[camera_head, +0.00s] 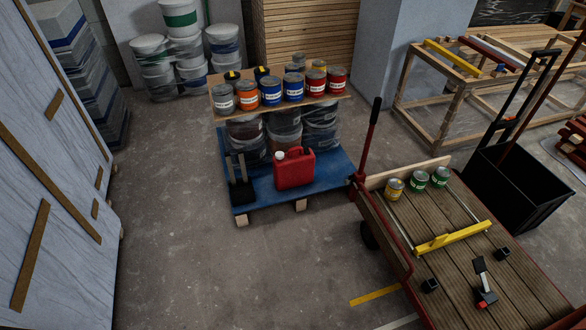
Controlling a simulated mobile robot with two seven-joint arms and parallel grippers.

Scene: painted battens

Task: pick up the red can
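A red paint can (336,80) with a pale label and a grey lid stands upright at the right end of the front row on a wooden board. A red jerrycan (294,170) with a pale cap stands lower, on the blue pallet (262,202) in front of wrapped buckets. Neither gripper is in view, and nothing is seen touching either red thing.
Other paint cans, including a blue one (293,88) and an orange one (248,96), crowd the board (237,117). A red-handled cart (470,262) carries several cans and a yellow bar (452,237). Floor between is clear.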

